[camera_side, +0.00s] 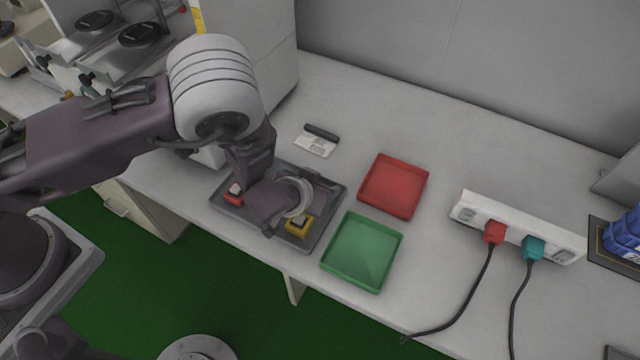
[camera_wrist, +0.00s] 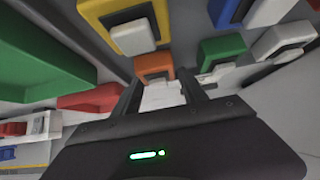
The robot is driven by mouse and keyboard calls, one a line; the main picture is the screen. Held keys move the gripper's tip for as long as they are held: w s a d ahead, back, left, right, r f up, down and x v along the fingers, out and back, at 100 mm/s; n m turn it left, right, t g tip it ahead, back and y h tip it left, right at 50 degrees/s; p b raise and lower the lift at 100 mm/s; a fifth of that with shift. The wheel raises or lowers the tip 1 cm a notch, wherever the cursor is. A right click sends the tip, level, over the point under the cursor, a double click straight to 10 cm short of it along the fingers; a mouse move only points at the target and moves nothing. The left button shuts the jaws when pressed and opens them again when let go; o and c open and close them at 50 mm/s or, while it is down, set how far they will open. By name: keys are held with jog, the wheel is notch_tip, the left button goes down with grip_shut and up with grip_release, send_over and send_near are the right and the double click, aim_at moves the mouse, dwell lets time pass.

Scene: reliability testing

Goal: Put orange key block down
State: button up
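The orange key block (camera_wrist: 154,68) shows in the wrist view at the tips of my gripper's two dark fingers (camera_wrist: 160,78). The fingers stand apart, about as wide as the block, one toward each side of it. I cannot tell whether they touch it. In the side view my gripper (camera_side: 283,207) points down over the dark grey key tray (camera_side: 322,228). My wrist hides the orange block there.
A yellow block (camera_side: 299,225) and a red block (camera_side: 234,193) sit in the tray. A green block (camera_wrist: 222,52) is near the orange one. A red bin (camera_side: 393,186), green bin (camera_side: 362,252) and power strip (camera_side: 520,230) with cables stand to the right.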

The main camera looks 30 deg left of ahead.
jog(key=shift+r, duration=0.2)
jog(key=v, duration=1.2)
jog(key=s+a+r+g+h, duration=0.1)
jog(key=a+r, duration=0.2)
jog(key=r, duration=0.4)
jog(key=s+a+r+n+g+h, duration=0.1)
jog(key=s+a+r, duration=0.1)
jog(key=r, duration=0.5)
jog(key=s+a+r+g, duration=0.1)
jog(key=a+r, duration=0.2)
jog(key=r, duration=0.4)
jog(key=s+a+r+y, duration=0.1)
jog(key=s+a+r, duration=0.2)
jog(key=s+a, duration=0.2)
jog(key=s+a+r+m+y, duration=0.1)
jog(key=s+a+r, duration=0.3)
jog(key=s, duration=0.6)
jog(key=shift+s+a, duration=0.3)
jog(key=shift+a, duration=0.65)
jog(key=shift+r, duration=0.15)
